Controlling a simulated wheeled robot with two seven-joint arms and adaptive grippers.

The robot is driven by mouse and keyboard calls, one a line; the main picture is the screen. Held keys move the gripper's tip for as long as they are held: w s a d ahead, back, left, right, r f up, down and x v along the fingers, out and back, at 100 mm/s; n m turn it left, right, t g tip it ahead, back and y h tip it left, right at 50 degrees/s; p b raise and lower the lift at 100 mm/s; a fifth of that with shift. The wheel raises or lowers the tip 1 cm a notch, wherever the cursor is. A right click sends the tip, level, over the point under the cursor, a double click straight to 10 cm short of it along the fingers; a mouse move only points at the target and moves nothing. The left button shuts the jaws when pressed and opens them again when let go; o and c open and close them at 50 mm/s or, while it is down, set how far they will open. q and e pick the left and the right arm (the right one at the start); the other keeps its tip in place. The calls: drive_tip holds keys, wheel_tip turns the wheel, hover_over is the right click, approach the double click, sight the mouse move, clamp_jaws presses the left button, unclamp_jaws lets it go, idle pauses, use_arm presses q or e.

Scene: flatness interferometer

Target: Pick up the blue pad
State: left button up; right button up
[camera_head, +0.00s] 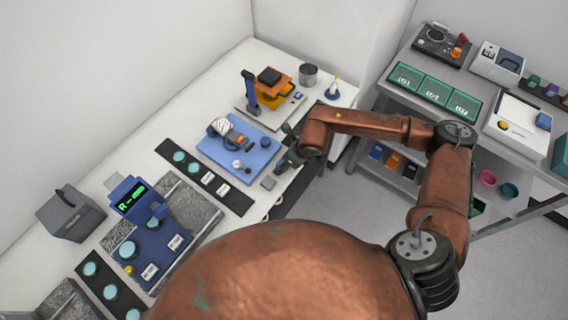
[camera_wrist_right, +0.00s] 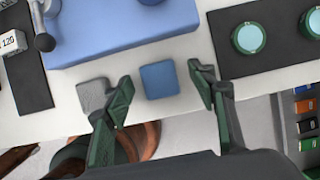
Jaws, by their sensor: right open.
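The blue pad (camera_wrist_right: 159,80) is a small rounded square lying flat on the white bench top in the right wrist view. My right gripper (camera_wrist_right: 160,86) is open, with one finger on each side of the pad in that view and a gap on both sides. I cannot tell how far above the pad the fingertips are. In the head view my right gripper (camera_head: 288,161) is over the bench's front edge, and I cannot make out the blue pad there. My left gripper is in neither view.
A grey pad (camera_wrist_right: 93,94) lies just left of the blue one, close to the left finger. A large blue plate (camera_head: 240,147) with fittings is behind them. A black strip with green discs (camera_wrist_right: 267,45) lies to the right in the wrist view.

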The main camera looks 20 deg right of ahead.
drive_tip(key=shift+c, duration=0.2)
drive_tip(key=c, duration=0.8)
drive_tip(key=shift+r, duration=0.15)
drive_tip(key=shift+r, duration=0.2)
wheel_tip(320, 180, up, 2)
drive_tip(key=s+a+r, duration=0.1)
drive_tip(key=s+r, duration=0.2)
drive_tip(key=s, duration=0.1)
drive_tip(key=s+a+r+b, duration=0.1)
drive_tip(key=s+a+r, duration=0.1)
drive_tip(key=s+r, duration=0.2)
drive_tip(key=s+a+r, duration=0.2)
drive_tip(key=s+r, duration=0.1)
drive_tip(key=s, duration=0.2)
drive_tip(key=shift+a+r+b, duration=0.2)
drive_tip(key=shift+a+b, duration=0.05)
drive_tip(key=shift+b, duration=0.1)
drive_tip(key=shift+o, duration=0.6)
